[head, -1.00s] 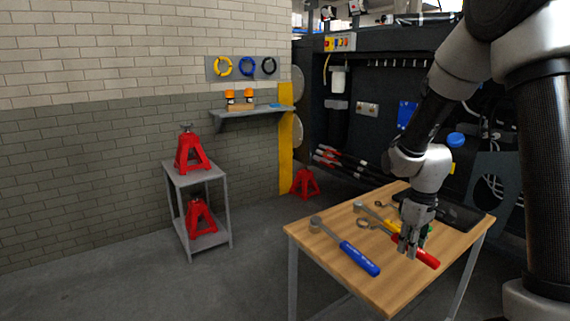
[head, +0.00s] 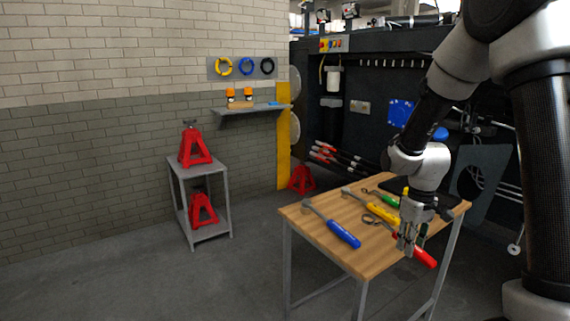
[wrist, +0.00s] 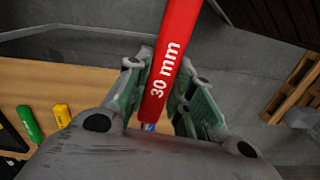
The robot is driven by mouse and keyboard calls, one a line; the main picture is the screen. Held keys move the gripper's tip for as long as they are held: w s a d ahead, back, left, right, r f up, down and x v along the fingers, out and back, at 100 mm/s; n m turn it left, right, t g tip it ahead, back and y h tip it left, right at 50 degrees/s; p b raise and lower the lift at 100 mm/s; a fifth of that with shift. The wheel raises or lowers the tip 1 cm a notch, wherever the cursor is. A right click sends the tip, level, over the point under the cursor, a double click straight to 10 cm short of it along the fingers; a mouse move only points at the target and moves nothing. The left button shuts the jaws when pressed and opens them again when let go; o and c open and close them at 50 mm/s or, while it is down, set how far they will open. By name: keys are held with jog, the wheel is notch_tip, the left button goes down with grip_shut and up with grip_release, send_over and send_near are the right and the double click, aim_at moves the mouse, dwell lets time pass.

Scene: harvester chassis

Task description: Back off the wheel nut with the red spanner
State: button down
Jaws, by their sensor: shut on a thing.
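The red spanner (head: 424,257) is in my gripper (head: 407,247), above the right front part of the wooden table in the head view. In the wrist view its red handle (wrist: 171,62), marked "30 mm", runs between the two fingers of my gripper (wrist: 160,100), which are shut on it. In the head view a ring end (head: 371,219) shows left of the fingers; the fingers hide the middle of the spanner. I cannot pick out the wheel nut in either view.
The wooden table (head: 345,262) carries a blue-handled tool (head: 343,235), a yellow-handled one (head: 385,217) and a green-handled one (head: 389,201). Red stands (head: 195,147) sit on a grey rack at left. The dark chassis (head: 375,75) stands behind.

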aim_at(397, 232)
jog(key=shift+w+a+m, duration=0.1)
jog(key=shift+w+m, duration=0.65)
jog(key=shift+m, duration=0.05)
jog(key=w+m, duration=0.1)
jog(key=w+a+f+m, duration=0.1)
jog(key=w+f+m, duration=0.1)
jog(key=shift+w+a+f, duration=0.2)
jog(key=shift+a+f, duration=0.05)
jog(key=shift+a, duration=0.05)
jog(key=shift+m, duration=0.3)
jog(key=f, duration=0.1)
jog(key=a+f, duration=0.1)
jog(key=f, duration=0.1)
jog(key=w+a+f, duration=0.1)
jog(key=shift+w+a+f, duration=0.1)
jog(key=shift+a+f, duration=0.05)
jog(key=shift+f, duration=0.1)
jog(key=shift+a+f, duration=0.15)
jog(key=shift+f, duration=0.1)
